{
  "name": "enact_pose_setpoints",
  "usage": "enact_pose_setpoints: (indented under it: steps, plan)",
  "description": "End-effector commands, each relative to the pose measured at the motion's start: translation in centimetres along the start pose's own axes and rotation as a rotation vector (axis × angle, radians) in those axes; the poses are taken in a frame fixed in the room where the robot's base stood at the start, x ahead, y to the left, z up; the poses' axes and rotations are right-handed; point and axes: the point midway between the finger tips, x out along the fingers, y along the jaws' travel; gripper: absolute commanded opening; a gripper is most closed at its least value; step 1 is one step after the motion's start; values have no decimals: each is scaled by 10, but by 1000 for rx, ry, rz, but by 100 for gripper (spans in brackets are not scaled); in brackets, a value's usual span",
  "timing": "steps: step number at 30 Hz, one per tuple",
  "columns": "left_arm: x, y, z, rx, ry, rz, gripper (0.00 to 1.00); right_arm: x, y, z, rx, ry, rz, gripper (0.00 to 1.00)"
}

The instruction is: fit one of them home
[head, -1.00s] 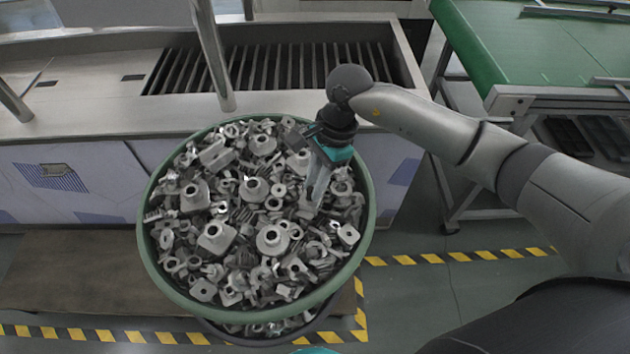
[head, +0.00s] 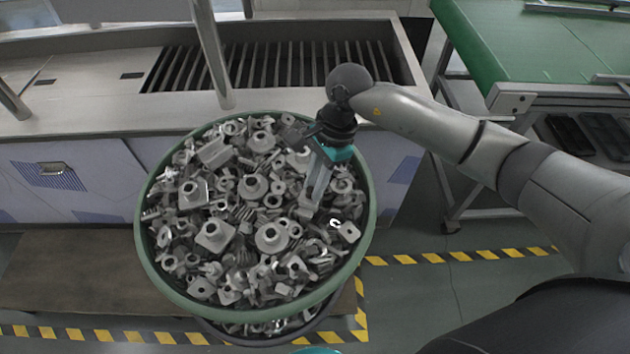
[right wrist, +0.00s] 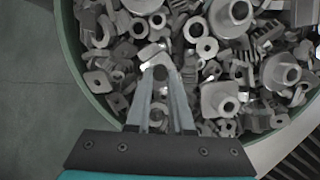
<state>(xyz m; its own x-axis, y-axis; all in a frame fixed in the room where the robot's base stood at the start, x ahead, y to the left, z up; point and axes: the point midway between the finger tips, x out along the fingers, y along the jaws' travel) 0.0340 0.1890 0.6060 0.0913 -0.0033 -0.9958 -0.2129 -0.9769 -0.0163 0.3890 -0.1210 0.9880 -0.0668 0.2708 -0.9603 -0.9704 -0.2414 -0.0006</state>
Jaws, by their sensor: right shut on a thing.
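A round green-rimmed bin (head: 372,215) is heaped with loose grey metal parts (head: 215,235), among them flanged bosses, rings and square plates. My right gripper (head: 312,205) reaches down into the right side of the heap. The right wrist view shows its two long fingers (right wrist: 160,82) close together at the tips, shut on a small metal part (right wrist: 152,56). The part's shape is hard to tell against the heap, and I cannot tell whether it touches its neighbours. My left gripper is not in view.
Behind the bin is a steel counter with a sunken tank (head: 285,70) with a slatted bottom. A green-topped table (head: 545,45) stands at right. Yellow-black tape (head: 460,256) marks the floor.

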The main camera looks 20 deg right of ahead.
Motion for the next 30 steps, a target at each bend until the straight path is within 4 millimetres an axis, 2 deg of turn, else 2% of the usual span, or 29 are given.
enact_pose_setpoints:
  steps: [30]
  plan:
    - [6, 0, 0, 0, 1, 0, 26, 3, 1, -1, 1, 2, 4, 0]
